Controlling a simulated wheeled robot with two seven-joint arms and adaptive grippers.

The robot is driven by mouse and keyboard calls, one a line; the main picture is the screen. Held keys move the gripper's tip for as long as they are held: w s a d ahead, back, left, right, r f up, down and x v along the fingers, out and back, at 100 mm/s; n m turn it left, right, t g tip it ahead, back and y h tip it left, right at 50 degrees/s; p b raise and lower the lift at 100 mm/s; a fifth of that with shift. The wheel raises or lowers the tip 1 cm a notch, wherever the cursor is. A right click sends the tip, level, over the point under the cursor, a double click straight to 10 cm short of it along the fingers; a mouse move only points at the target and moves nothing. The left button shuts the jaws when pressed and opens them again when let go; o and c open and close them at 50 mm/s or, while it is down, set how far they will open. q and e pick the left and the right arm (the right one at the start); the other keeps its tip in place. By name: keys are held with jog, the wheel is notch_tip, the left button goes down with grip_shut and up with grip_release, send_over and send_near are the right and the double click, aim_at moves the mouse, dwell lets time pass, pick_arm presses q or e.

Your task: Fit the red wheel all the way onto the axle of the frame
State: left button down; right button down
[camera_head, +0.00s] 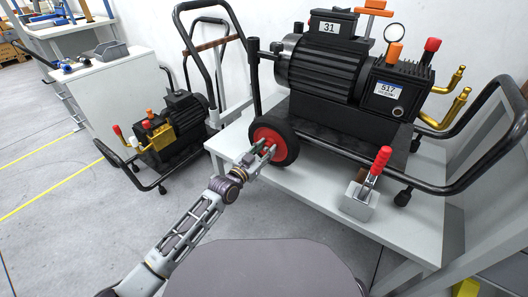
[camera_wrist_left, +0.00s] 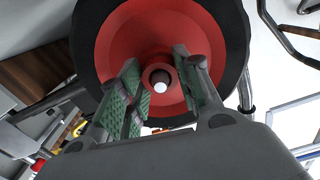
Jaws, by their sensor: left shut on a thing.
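The red wheel (camera_head: 268,134) has a black tyre and stands upright at the left end of the black tubular frame (camera_head: 256,80), above the white table's left part. My left gripper (camera_head: 262,153) reaches it from the front left. In the left wrist view the red wheel (camera_wrist_left: 130,38) fills the upper middle, and the left gripper's (camera_wrist_left: 160,88) green-padded fingers are shut on its hub. A pale round spot shows in the hub's bore; I cannot tell whether it is the axle end. The axle is otherwise hidden behind the wheel. My right gripper is not in view.
The frame carries a large black pump (camera_head: 335,72). A red-handled clamp (camera_head: 362,195) stands on the white table (camera_head: 310,190) to the right of the wheel. A second pump on a cart (camera_head: 170,130) stands on the floor at left. Open floor lies at lower left.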

pick_arm(q)
jog(key=shift+b+x, duration=0.4)
jog(key=shift+x, duration=0.95)
jog(key=shift+r, duration=0.2)
jog(key=c, duration=1.2)
grip_release()
jog(key=shift+o, duration=1.4)
jog(key=shift+f, duration=0.15)
jog(key=shift+s+f, duration=0.1)
jog(key=shift+f, duration=0.1)
jog(key=v, duration=1.2)
jog(key=shift+r, duration=0.2)
